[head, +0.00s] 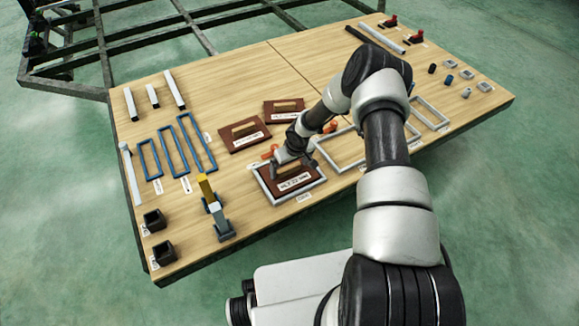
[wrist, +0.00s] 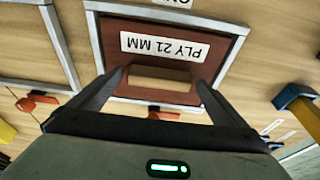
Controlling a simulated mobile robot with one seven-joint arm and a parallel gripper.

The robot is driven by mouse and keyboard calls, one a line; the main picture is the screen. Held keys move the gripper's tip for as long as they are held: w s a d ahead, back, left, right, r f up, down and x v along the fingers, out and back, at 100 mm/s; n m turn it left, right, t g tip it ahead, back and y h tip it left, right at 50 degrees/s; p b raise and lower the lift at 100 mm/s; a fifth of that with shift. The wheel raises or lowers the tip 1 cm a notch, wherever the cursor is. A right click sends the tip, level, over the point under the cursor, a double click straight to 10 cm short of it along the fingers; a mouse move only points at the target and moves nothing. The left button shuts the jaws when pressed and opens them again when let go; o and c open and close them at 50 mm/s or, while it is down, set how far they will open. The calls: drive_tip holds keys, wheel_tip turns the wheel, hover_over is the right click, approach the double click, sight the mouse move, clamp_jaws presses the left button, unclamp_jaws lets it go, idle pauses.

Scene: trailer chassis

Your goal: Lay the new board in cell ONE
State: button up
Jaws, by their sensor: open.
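A dark red-brown board (head: 293,186) with a white "PLY 21 MM" label sits inside a grey rectangular frame on the near side of the table. In the wrist view the board (wrist: 205,72) lies within the frame's rails (wrist: 238,42), roughly square to them. A partly cut-off tag ending the view at the top reads like "ONE" (wrist: 172,2). The board's light wooden handle (wrist: 160,78) lies between my gripper's fingers. My gripper (wrist: 161,80) is open, one finger on each side of the handle, with gaps visible. In the head view my gripper (head: 294,164) is just above the board.
Two similar brown boards (head: 244,137) (head: 284,110) lie behind. Empty grey frames (head: 340,150) extend to the right. Orange clamps (wrist: 38,101) sit beside the frame. Blue frames (head: 168,150), black boxes (head: 160,250) and a yellow-and-blue tool (head: 213,205) are on the left.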

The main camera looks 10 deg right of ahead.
drive_tip(key=shift+r+p, duration=0.35)
drive_tip(key=shift+r, duration=0.2)
drive_tip(key=s+d+r+h+p, duration=0.15)
drive_tip(key=s+r, duration=0.25)
drive_tip(key=r, duration=1)
drive_tip(key=s+d+r+m+t+h, duration=0.1)
drive_tip(key=s+d+r, duration=0.15)
drive_tip(key=r, duration=1.15)
drive_tip(key=s+d+r+h+p, duration=0.15)
drive_tip(key=s+r, duration=0.25)
drive_tip(key=r, duration=1)
drive_tip(key=s+a+r+m+y, duration=0.1)
drive_tip(key=s+r, duration=0.3)
drive_tip(key=s, duration=0.3)
drive_tip(key=s+a+r+t+y, duration=0.1)
drive_tip(key=s+r, duration=0.3)
drive_tip(key=s, duration=0.4)
drive_tip(key=s+a+r+m+y, duration=0.1)
drive_tip(key=s+a+r, duration=0.2)
drive_tip(key=s, duration=0.5)
drive_tip(key=shift+s+a+r+m+t, duration=0.15)
drive_tip(key=shift+a+r+m+t, duration=0.2)
drive_tip(key=shift+r, duration=0.55)
